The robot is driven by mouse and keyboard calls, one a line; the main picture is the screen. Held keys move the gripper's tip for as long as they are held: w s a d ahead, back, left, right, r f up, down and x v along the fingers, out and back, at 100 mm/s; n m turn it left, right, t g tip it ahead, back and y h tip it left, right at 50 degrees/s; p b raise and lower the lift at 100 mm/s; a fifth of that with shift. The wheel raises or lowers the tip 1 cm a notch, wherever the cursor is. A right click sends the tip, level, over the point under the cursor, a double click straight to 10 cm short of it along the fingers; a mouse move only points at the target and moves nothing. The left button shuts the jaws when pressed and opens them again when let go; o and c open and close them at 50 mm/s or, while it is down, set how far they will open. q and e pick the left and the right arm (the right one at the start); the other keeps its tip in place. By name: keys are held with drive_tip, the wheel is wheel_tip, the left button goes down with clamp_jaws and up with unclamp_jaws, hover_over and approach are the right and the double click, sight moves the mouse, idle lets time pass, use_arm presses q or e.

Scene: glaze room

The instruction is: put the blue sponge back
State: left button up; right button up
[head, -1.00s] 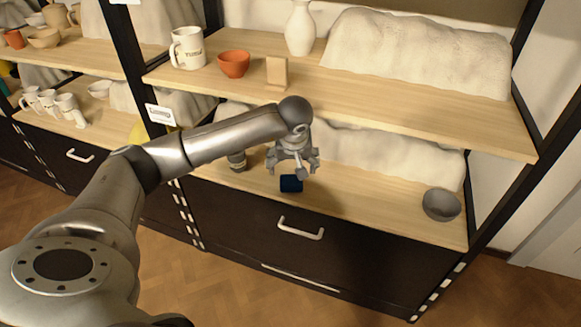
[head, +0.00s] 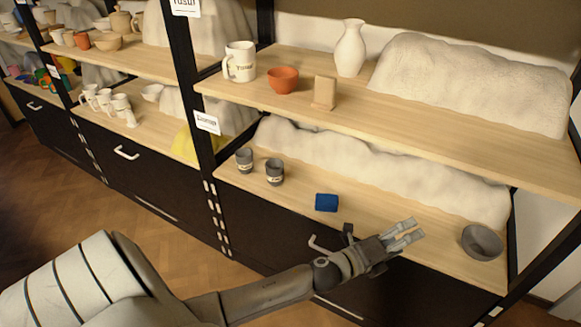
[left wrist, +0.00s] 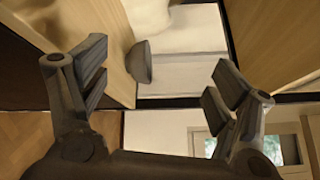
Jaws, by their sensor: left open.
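The blue sponge (head: 326,203) lies on the lower wooden shelf board, near its front edge, with nothing touching it. My left gripper (head: 410,232) is to the right of the sponge, in front of the shelf's edge, apart from it. Its fingers are spread and empty. In the left wrist view the open fingers (left wrist: 157,84) have nothing between them, and the sponge does not show there. My right gripper is in neither view.
A grey bowl (head: 482,242) stands at the shelf's right end; it also shows in the left wrist view (left wrist: 140,62). Two grey cups (head: 275,171) (head: 244,160) stand left of the sponge. The upper shelf holds a mug (head: 239,62), an orange bowl (head: 283,80) and a white vase (head: 350,48).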

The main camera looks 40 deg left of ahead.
use_arm(q)
drive_tip(key=s+a+f+n+g+y, duration=0.35)
drive_tip(key=s+f+n, duration=0.25)
drive_tip(key=f+n, duration=0.3)
drive_tip(key=s+a+f+n+g+y, duration=0.35)
drive_tip(key=s+a+f+n, duration=0.2)
drive_tip(key=f, duration=0.55)
drive_tip(key=s+d+f+n+g, duration=0.1)
drive_tip(key=s+f+n+g, duration=0.2)
drive_tip(key=s, duration=0.7)
drive_tip(key=s+d+f+n+g, duration=0.1)
drive_tip(key=s+f+n+g, duration=0.3)
drive_tip(key=s, duration=0.6)
wheel_tip(320, 180, down, 4)
drive_tip(key=shift+s+r+n+h, duration=0.15)
drive_tip(key=shift+r+n+h, duration=0.2)
drive_tip(key=shift+n, duration=0.7)
drive_tip(key=shift+f, duration=0.1)
